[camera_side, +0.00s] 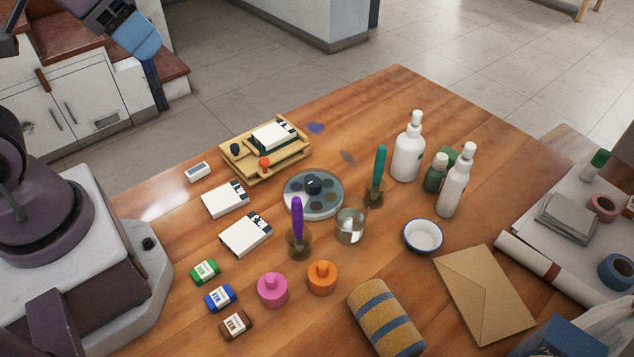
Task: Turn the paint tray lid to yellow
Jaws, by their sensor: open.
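The paint tray (329,211) is a round, pale dish on the middle of the wooden table. Its lid (302,185) looks like a clear grey disc with a dark knob (313,184) standing up at the centre. Several dull coloured wells show through the lid. I cannot tell which colour the lid is set to, and no clear yellow shows. My gripper (158,98) is at the upper left, beyond the table's far left edge. It is open, well away from the tray and touching nothing there. Its fingers are small and dark, partly hard to make out.
A purple-handled brush in a pot (298,228), a glass of water (350,222) and a teal-handled brush (378,172) stand close around the tray. A wooden box (239,172) with a white pack lies behind it. White bottles (408,150) stand to the right.

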